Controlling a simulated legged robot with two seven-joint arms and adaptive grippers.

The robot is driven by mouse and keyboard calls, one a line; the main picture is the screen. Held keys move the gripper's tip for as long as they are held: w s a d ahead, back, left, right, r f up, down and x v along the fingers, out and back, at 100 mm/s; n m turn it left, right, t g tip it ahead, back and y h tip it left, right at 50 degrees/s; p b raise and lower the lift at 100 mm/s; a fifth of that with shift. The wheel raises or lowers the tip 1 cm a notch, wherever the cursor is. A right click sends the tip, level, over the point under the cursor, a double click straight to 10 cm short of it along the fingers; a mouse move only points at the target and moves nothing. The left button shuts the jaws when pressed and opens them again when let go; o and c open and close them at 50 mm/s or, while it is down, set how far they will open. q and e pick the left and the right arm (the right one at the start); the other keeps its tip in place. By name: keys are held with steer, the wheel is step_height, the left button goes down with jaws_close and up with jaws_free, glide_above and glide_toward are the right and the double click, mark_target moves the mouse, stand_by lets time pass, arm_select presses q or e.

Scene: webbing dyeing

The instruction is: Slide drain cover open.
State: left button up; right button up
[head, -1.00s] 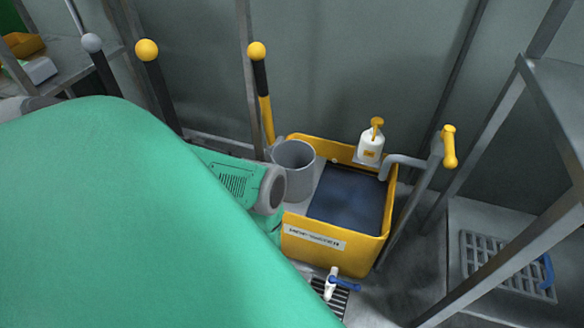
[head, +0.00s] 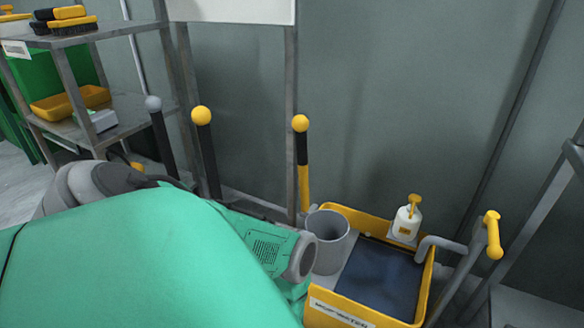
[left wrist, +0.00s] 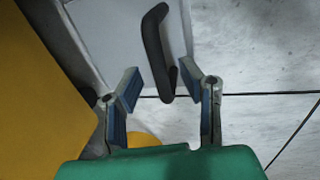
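In the left wrist view, a black bar handle (left wrist: 153,45) stands on a pale grey panel (left wrist: 105,35). I cannot tell whether this panel is the drain cover. My left gripper (left wrist: 160,82) is open, its two blue-padded fingers apart. The handle's lower end shows between the fingertips, with no clear contact on either side. The left gripper does not show in the head view, where my green arm covers the lower left. My right gripper is in neither view.
Ball-topped levers (head: 202,116) rise along the wall. A shelf (head: 130,122) stands at left. A yellow surface (left wrist: 45,100) borders the left gripper.

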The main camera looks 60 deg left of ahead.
arm_select(q)
step_height(320, 180, up, 11)
steer(key=s+d, duration=0.1)
steer(key=shift+s, duration=0.4)
steer(key=shift+d, duration=0.1)
stand_by(0.3)
steer(key=w+d+r+m+h, duration=0.1)
steer(key=d+r+m, duration=0.3)
steer(key=r+m, duration=0.45)
steer(key=d+r+m+h, duration=0.1)
steer(key=d+r+m, duration=0.3)
steer(key=r+m, duration=0.4)
steer(key=s+a+r+m+p, duration=0.1)
steer(key=a+r+m+p, duration=0.1)
steer(key=r+m+p, duration=0.2)
steer(key=a+r+m+g+p, duration=0.1)
steer(key=r+m+p, duration=0.3)
steer(key=r+p, duration=0.5)
step_height(320, 180, up, 8)
steer(key=shift+s+a+r+y+p, duration=0.2)
steer(key=shift+s+a+y+p, duration=0.15)
steer(key=shift+a+y, duration=0.1)
